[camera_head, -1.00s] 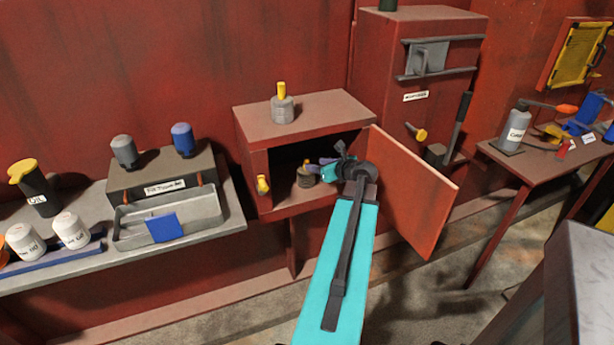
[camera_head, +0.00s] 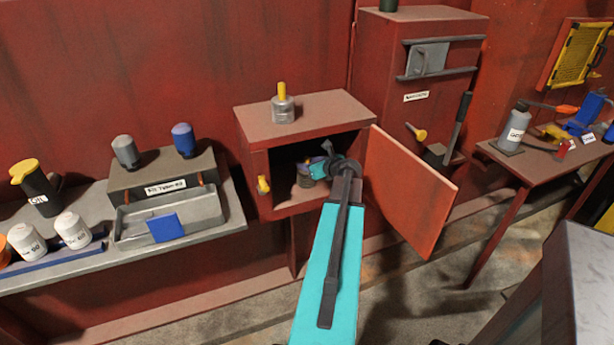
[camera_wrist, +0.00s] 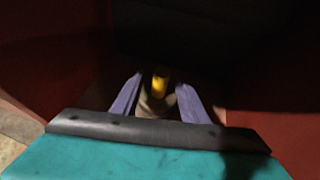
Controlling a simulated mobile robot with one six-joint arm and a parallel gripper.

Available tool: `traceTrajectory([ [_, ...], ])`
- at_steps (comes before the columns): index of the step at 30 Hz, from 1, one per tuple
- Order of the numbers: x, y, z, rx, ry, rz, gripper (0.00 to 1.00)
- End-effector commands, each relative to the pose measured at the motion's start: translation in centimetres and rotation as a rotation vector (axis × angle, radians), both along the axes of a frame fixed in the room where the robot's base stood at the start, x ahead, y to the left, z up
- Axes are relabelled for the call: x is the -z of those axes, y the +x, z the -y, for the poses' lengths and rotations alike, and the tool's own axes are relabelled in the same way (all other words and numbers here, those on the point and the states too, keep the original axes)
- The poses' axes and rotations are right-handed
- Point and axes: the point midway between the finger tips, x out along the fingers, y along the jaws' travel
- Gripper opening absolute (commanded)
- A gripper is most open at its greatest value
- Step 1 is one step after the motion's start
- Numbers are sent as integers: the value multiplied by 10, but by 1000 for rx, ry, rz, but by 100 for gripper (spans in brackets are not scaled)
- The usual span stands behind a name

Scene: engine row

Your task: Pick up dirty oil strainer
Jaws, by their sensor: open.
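A dark, brownish round part, which looks like the dirty oil strainer (camera_head: 305,179), stands inside the open red cabinet, partly hidden by my gripper. In the wrist view its yellow top (camera_wrist: 159,82) and paler body (camera_wrist: 155,104) show between my two purple fingers. My gripper (camera_head: 316,167) reaches into the cabinet opening. The fingers are open, one on each side of the strainer. I cannot tell whether they touch it.
The red cabinet (camera_head: 270,130) has its door (camera_head: 408,190) swung open to the right, close to my arm. A cleaner grey part with a yellow handle (camera_head: 283,106) stands on top. A bench (camera_head: 205,247) with a grey tray (camera_head: 128,230) lies left.

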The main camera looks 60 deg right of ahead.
Motion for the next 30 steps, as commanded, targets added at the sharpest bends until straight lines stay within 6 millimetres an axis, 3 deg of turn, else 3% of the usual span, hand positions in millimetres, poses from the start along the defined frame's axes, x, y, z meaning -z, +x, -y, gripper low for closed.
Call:
traceTrajectory([
  [18, 21, 40, 21, 1, 0, 0, 40],
  [30, 24, 43, 22, 2, 0, 0, 40],
])
